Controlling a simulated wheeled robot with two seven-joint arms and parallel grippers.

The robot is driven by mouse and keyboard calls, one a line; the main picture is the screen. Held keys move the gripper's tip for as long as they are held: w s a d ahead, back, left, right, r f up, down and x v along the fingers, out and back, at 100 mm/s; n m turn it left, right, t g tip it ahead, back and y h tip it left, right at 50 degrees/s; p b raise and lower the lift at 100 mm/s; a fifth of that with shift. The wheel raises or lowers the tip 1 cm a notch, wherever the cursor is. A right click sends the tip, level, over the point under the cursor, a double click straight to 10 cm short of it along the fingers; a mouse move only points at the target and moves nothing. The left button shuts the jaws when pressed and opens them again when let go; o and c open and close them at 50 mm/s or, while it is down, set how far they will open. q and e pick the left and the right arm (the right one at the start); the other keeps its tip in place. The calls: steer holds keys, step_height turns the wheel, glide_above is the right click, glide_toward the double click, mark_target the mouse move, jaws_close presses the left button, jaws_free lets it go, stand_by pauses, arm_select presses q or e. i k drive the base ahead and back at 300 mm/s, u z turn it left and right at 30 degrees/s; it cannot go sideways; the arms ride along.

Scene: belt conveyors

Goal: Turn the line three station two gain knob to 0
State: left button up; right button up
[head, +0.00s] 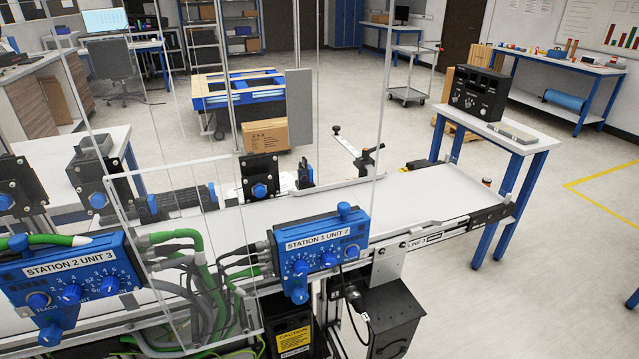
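A blue control box labelled "STATION 2 UNIT 3" (70,265) is at the left edge, on the near side of the conveyor. A similar box, "STATION 1 UNIT 2" (320,250), hangs further right. Neither of my grippers shows in the head view.
The conveyor marked "LINE 3" (420,185) runs from lower left to the right. A clear panel (190,245) stands between the two boxes. Green hoses (185,243) and black cables hang between them. A black box (395,318) sits below. The floor at right is open.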

mark_target(110, 286)
steer(key=u, duration=1.3)
